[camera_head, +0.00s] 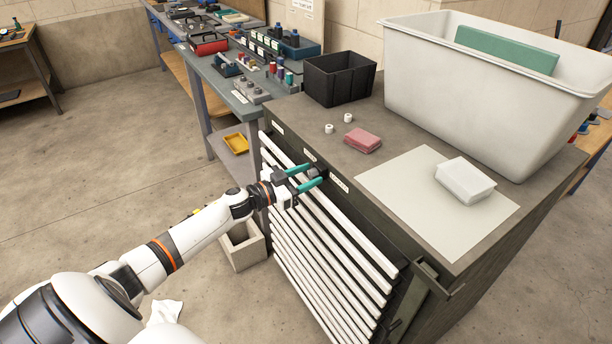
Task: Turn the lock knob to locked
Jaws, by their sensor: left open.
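The lock knob (316,170) is a small dark grey knob on the upper front of the dark drawer cabinet (400,262), above the white drawer fronts. My left gripper (318,174) reaches in from the left with its two teal fingers open, one on each side of the knob. I cannot tell whether the fingers touch it. The knob's pointer and the wording of the small white labels beside it (339,184) are too small to read, so its setting cannot be told. My right gripper is not in view.
On the cabinet top are a black bin (338,80), a large pale tub (450,90), a pink block (362,140), a white sheet (400,200) and a white box (465,180). A handle (440,280) sticks out at the cabinet's right end. A beige bin (243,250) stands on the floor.

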